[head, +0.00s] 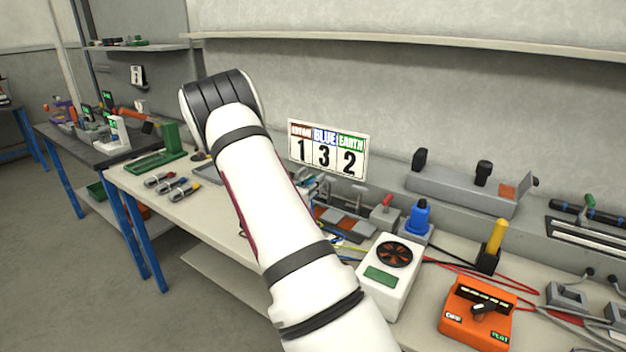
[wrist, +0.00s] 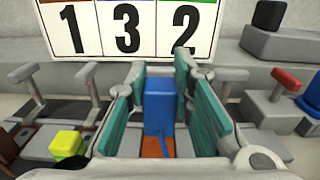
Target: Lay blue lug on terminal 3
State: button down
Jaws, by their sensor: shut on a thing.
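In the wrist view, my gripper (wrist: 160,80) has teal-padded fingers on both sides of the blue lug (wrist: 160,104). It is shut on the lug, which stands upright with a thin blue lead in front. A copper-coloured plate (wrist: 156,148) shows below the lug; whether they touch is unclear. A yellow-green lug (wrist: 67,144) lies on a grey terminal to the left. The sign (wrist: 130,30) behind reads 1, 3, 2, and in the head view (head: 328,150) its middle panel is BLUE 3.
Grey clamp levers (wrist: 90,84) stand beside the fingers. A red-handled switch (head: 384,208) and a blue-topped device (head: 418,218) stand right of the block. A white fan box (head: 391,272) and an orange meter (head: 478,312) are nearer. Loose wires cross the bench.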

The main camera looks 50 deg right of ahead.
jog(key=shift+f+b, duration=0.85)
jog(key=shift+f, duration=1.3)
jog(key=shift+f, duration=1.6)
dwell(0.7)
jog(key=c, duration=1.3)
grip_release()
jog(key=a, duration=0.8)
jog(key=s+a, duration=0.1)
jog(key=a, duration=0.3)
